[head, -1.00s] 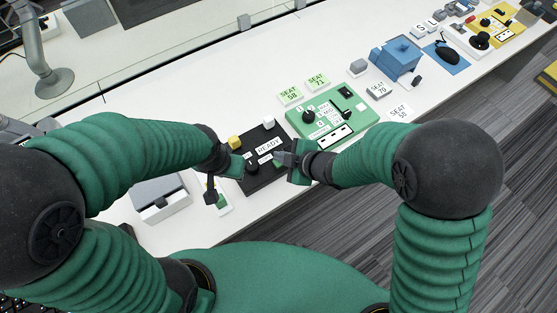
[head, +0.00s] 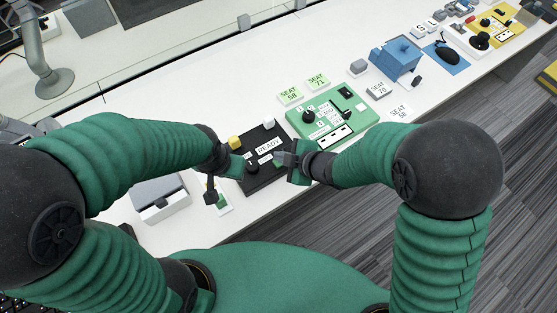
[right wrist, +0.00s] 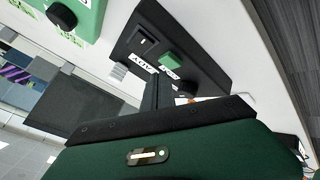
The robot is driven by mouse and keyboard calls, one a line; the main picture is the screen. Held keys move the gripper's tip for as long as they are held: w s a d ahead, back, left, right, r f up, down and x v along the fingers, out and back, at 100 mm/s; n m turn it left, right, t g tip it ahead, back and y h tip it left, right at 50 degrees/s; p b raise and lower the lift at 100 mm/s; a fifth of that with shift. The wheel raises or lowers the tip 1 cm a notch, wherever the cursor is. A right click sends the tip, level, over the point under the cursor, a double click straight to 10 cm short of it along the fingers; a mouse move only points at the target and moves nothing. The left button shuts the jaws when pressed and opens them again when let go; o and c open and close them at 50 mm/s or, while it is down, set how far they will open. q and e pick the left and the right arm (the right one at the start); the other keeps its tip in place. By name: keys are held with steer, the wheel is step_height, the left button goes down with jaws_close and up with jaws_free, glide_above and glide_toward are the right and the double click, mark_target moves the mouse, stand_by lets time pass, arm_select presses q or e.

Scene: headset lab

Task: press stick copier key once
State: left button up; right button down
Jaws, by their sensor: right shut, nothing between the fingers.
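A black panel (head: 268,178) with a READY label, a yellow key, a white block and a dark knob lies on the white bench in the head view. The right wrist view shows a black panel (right wrist: 205,40) with a green key (right wrist: 172,60) beside small white labels, whose print is hard to read. My right gripper (head: 280,157) is shut and empty, low over the panel's right part; its dark fingers (right wrist: 155,95) point toward the labels and green key. Contact cannot be told. My left gripper (head: 222,180) is at the panel's left edge; its jaws are unclear.
A green panel (head: 315,130) with knobs and a slot stands right of the black one. SEAT cards, a blue box (head: 396,60) and a yellow panel (head: 497,28) lie farther along the bench. A grey-white box (head: 158,198) stands left. A clear screen runs along the back.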

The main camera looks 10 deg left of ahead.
stand_by(0.3)
steer(key=shift+f+b, duration=0.3)
steer(key=shift+f, duration=0.1)
steer(key=shift+f+b, duration=0.35)
steer(key=shift+f, duration=0.05)
stand_by(0.5)
stand_by(0.3)
steer(key=shift+r+p, duration=0.8)
steer(key=shift+r, duration=0.05)
step_height(320, 180, up, 5)
steer(key=p, duration=0.5)
steer(key=shift+r, duration=0.1)
